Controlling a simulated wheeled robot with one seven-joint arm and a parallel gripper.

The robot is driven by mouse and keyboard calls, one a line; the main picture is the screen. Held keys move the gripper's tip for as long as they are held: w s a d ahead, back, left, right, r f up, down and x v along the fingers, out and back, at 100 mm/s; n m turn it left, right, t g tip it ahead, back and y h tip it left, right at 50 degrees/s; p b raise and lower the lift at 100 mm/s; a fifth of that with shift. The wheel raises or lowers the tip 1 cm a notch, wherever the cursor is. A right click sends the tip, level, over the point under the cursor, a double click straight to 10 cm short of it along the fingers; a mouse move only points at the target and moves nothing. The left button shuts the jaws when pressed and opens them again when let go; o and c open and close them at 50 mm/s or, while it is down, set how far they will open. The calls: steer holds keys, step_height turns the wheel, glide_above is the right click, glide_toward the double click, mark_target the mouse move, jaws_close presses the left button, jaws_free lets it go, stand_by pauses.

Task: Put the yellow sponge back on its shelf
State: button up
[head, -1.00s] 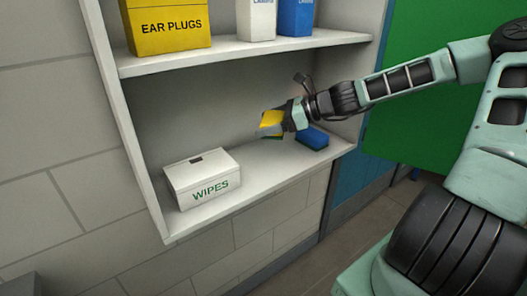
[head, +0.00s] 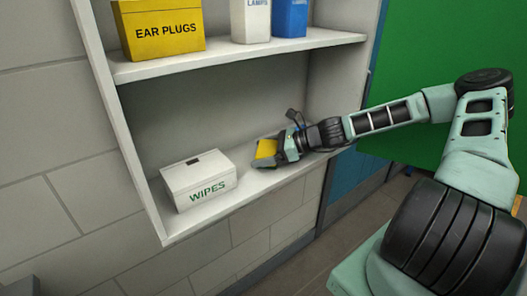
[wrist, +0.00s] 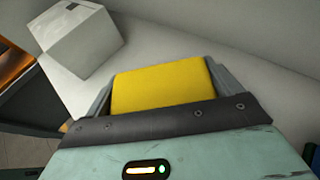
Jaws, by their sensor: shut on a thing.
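The yellow sponge (head: 266,148) is in my gripper (head: 263,154), low over the lower shelf board (head: 240,195). I cannot tell whether it touches the board. In the wrist view the sponge (wrist: 165,88) shows between the two grey fingers of my gripper (wrist: 165,80), which are shut on its sides. A blue thing (wrist: 314,155) shows at the right edge of the wrist view; in the head view my gripper and arm hide that spot.
A white WIPES box (head: 198,182) stands left of the sponge on the same board, with bare board between them. It also shows in the wrist view (wrist: 80,45). Above, the upper shelf (head: 240,52) holds an EAR PLUGS box (head: 160,30), a white box (head: 251,20) and a blue box (head: 290,18).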

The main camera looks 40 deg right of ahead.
steer(key=o, duration=0.8)
steer(key=shift+c, duration=0.2)
steer(key=b+v, duration=0.2)
steer(key=v, duration=1)
